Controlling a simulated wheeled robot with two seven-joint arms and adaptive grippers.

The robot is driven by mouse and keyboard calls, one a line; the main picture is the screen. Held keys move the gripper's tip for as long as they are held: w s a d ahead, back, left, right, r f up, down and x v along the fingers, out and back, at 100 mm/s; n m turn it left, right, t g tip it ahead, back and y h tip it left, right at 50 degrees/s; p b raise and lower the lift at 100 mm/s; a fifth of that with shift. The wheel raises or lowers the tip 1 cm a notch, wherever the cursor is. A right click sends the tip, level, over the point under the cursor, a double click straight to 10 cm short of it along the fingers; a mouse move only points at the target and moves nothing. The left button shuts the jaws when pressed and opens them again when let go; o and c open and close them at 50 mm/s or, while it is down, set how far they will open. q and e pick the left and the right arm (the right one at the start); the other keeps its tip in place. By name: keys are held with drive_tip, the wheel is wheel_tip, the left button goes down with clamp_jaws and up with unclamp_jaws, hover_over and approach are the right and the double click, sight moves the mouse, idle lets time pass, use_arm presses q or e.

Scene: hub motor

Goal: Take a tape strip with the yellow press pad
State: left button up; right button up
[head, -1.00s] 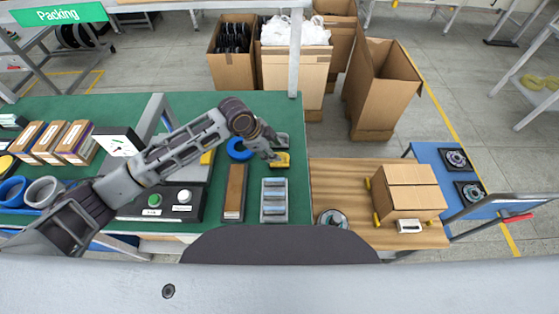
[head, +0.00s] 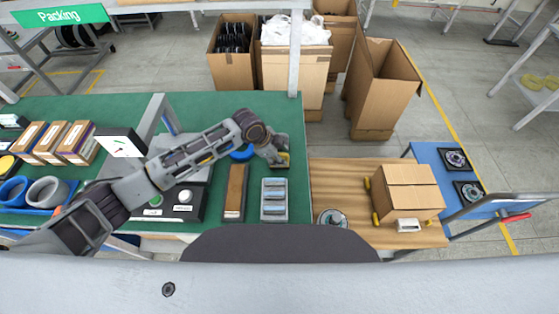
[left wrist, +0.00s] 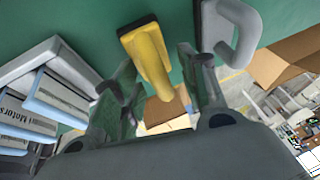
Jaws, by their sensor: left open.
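The yellow press pad (head: 285,160) is on the green bench near its right edge, mostly hidden by my left gripper (head: 278,159) in the head view. In the left wrist view the pad has a yellow handle (left wrist: 150,66) and a dark end. My open left gripper (left wrist: 155,76) has one finger on each side of the handle, with visible gaps. Just nearer stands a grey tray (head: 263,219) with several pale blue tape strips (head: 273,197); strips with printed labels (left wrist: 42,103) also show in the left wrist view. My right gripper is out of view.
A brown-topped block (head: 235,188) lies left of the tray, and a blue ring (head: 241,154) lies behind it. A grey looped holder (left wrist: 236,30) stands close to the gripper. A wooden table with a carton (head: 405,190) adjoins at right.

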use_arm(q)
clamp_jaws()
idle(0.3)
drive_tip(key=shift+r, duration=0.15)
drive_tip(key=shift+r+b, duration=0.35)
drive_tip(key=shift+r, duration=4.55)
drive_tip(key=c, duration=0.8)
unclamp_jaws()
clamp_jaws()
